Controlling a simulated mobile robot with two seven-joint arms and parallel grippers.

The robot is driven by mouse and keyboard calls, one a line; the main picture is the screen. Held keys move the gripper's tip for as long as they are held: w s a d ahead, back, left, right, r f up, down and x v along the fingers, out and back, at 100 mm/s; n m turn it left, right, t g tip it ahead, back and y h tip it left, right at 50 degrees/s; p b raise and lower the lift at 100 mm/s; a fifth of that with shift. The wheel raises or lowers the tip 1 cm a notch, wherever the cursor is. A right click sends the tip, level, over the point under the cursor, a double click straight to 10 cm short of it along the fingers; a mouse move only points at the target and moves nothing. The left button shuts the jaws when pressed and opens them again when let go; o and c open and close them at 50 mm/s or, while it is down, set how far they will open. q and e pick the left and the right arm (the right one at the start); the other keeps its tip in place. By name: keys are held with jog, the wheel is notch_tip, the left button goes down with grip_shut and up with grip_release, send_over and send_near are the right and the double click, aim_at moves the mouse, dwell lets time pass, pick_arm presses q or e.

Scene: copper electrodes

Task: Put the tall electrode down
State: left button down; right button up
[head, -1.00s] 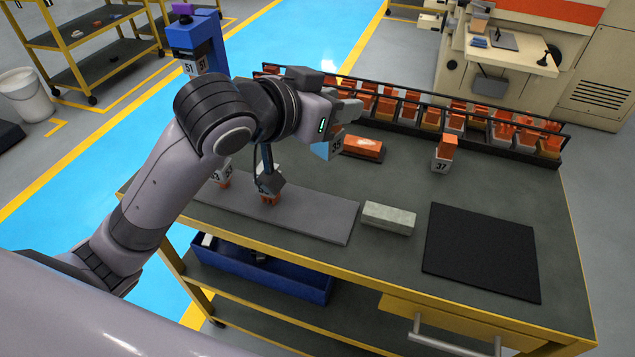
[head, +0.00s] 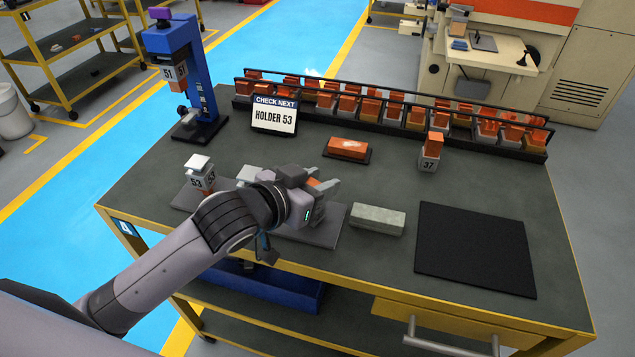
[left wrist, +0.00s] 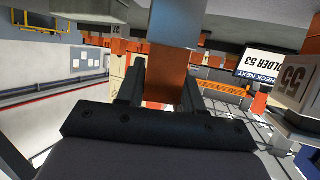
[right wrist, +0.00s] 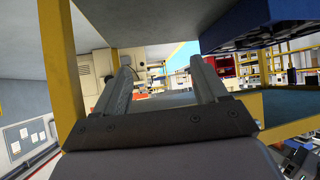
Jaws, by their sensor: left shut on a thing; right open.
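My left gripper (head: 326,188) is low over the right part of the grey plate (head: 325,236). In the left wrist view its fingers are shut on a copper electrode (left wrist: 167,85), which stands out orange between them. In the head view most of that electrode is hidden by the gripper, and whether it touches the plate I cannot tell. A holder marked 53 (head: 198,183) with a pale top stands at the plate's left end. A second pale top (head: 246,173) shows beside it, partly hidden by my arm. My right gripper (right wrist: 164,90) is open and empty, seen only in the right wrist view.
A grey block (head: 377,219) and a black mat (head: 477,249) lie right of the plate. A sign reading HOLDER 53 (head: 273,118), an orange block (head: 348,149), electrode 37 (head: 430,153) and a full rack (head: 400,108) stand behind. A blue stand (head: 205,75) is at left.

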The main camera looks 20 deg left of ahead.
pick_arm(q)
jog(key=c, duration=0.7)
grip_release()
jog(key=shift+f, duration=0.1)
jog(key=shift+r, duration=0.2)
jog(key=shift+p+v, duration=0.8)
jog(key=shift+v, duration=5.2)
jog(key=shift+f, duration=0.15)
